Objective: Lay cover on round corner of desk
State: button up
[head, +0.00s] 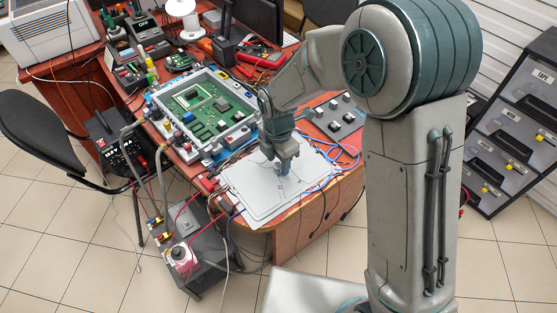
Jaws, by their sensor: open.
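A flat light-grey cover (248,198) with rounded corners lies on the near end of the brown desk. It sits over the round corner of the desk (305,228), whose curved front side shows below and to the right of it. The cover's left corner seems to reach the desk's edge; I cannot tell whether it overhangs. My gripper (285,173) points down over the right part of the cover, with its fingers open. I cannot tell whether the fingertips touch the cover, as they hide the spot beneath them.
A framed green circuit board (205,105) lies behind the cover. Blue and red wires run along the cover's right side. A grey box with hoses (195,245) stands on the floor at left. A black chair (40,130) is farther left. Dark drawers (515,125) stand at right.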

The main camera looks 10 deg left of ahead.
aim_at(278, 165)
notch_tip(278, 165, up, 12)
jog(key=shift+f+p, duration=0.2)
jog(key=shift+p, duration=0.15)
jog(key=s+d+r+m+t, duration=0.1)
jog(key=s+d+r+m, duration=0.15)
jog(key=d+m, duration=0.5)
jog(key=s+d+r+m, duration=0.2)
jog(key=d+r+m, duration=0.1)
jog(key=d+m, duration=0.5)
jog(key=s+d+m+t, duration=0.1)
jog(key=s+d+m, duration=0.7)
jog(key=d+m, duration=0.2)
jog(key=m, duration=0.2)
jog(key=shift+s+d+f+m, duration=0.2)
jog(key=shift+s+d+m, duration=0.1)
jog(key=shift+s+m, duration=0.1)
